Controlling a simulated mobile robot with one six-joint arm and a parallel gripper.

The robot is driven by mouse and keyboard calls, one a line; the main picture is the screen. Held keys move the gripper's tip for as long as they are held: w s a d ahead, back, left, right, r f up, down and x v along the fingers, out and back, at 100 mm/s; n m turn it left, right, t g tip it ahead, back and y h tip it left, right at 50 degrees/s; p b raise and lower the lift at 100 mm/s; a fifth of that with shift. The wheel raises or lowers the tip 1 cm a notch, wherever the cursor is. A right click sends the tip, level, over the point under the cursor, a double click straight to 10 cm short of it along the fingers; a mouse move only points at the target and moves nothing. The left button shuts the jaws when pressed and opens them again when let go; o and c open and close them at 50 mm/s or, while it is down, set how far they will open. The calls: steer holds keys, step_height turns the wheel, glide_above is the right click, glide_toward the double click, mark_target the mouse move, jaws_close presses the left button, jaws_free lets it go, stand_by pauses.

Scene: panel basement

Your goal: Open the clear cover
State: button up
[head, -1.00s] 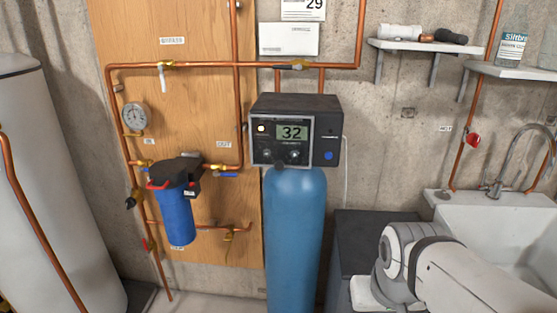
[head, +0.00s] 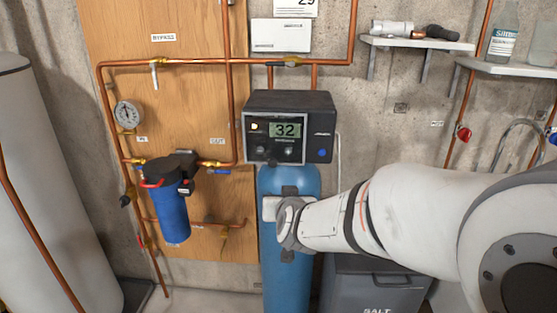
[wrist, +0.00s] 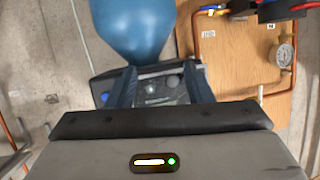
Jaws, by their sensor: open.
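The clear cover appears to be the thin pale-edged pane (head: 275,138) over the front panel of the dark control head (head: 322,128). It looks shut, and the lit "32" shows through it. The control head sits on top of the blue tank (head: 287,285). My gripper (wrist: 160,84) is open and empty, with its two dark fingers on either side of the panel as seen in the wrist view. In the head view it is in front of the upper tank, below the control head. I cannot tell whether the fingers touch anything.
A blue filter (head: 174,212), copper pipes (head: 170,62) and a gauge (head: 126,114) are on the wooden board to the left. A grey salt bin (head: 370,285) stands right of the tank. Shelves (head: 415,43) hang at the upper right. A white tank (head: 35,190) stands far left.

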mark_target(272, 164)
steer(key=w+a+t+h, duration=0.1)
steer(key=w, duration=0.2)
steer(key=w+a+r+m+t+h+p, duration=0.1)
steer(key=w+t, duration=0.1)
steer(key=w, duration=0.2)
steer(key=w+a+r+t+h+p, duration=0.1)
steer(key=w, duration=0.3)
steer(key=shift+a+r+t, duration=0.2)
steer(key=shift+r+t, duration=0.05)
steer(key=shift+t, duration=0.05)
jaws_close()
